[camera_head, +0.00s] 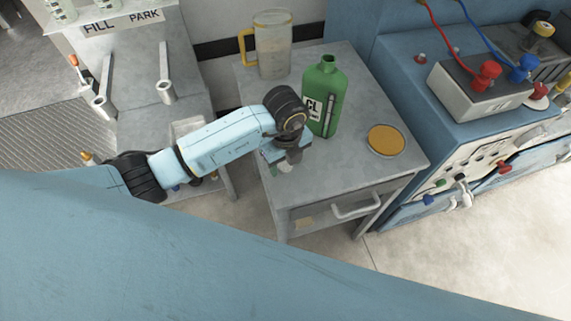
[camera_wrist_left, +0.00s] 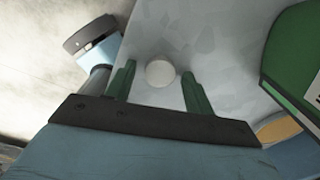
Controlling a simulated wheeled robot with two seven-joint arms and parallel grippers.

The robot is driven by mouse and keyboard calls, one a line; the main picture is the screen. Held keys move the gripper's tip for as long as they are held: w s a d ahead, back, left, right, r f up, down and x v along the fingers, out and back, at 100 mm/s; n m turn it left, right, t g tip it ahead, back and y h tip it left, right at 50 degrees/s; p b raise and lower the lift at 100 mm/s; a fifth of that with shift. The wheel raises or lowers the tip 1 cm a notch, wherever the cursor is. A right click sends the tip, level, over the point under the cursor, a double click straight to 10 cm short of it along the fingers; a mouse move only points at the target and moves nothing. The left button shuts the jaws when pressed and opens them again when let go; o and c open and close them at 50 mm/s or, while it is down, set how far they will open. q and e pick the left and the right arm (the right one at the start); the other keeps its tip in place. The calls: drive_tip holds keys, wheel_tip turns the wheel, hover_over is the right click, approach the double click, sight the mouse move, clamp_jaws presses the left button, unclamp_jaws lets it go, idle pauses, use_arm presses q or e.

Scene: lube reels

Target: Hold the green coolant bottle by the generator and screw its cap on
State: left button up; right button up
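The green bottle (camera_head: 324,97) stands upright on the grey table beside the blue machine, its neck bare on top. Part of it shows at the right edge of the left wrist view (camera_wrist_left: 295,55). A white round cap (camera_wrist_left: 160,74) lies on the grey tabletop, seen between the green fingers of my left gripper (camera_wrist_left: 158,69), with gaps on both sides. In the head view my left gripper (camera_head: 281,168) is low at the table's near left edge, left of and nearer than the bottle; its wrist partly hides it. It is open. My right gripper is not in view.
The grey table (camera_head: 350,183) also holds a clear jug (camera_head: 273,50) with a yellow handle at the back and an orange-topped disc (camera_head: 386,139) at the right. The blue machine (camera_head: 455,130) with red and blue cables stands right of it. A grey fill stand (camera_head: 140,75) is at left.

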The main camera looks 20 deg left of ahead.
sight(285, 165)
use_arm(q)
drive_tip(key=c, duration=0.7)
wheel_tip(285, 165, up, 10)
drive_tip(key=shift+p, duration=0.5)
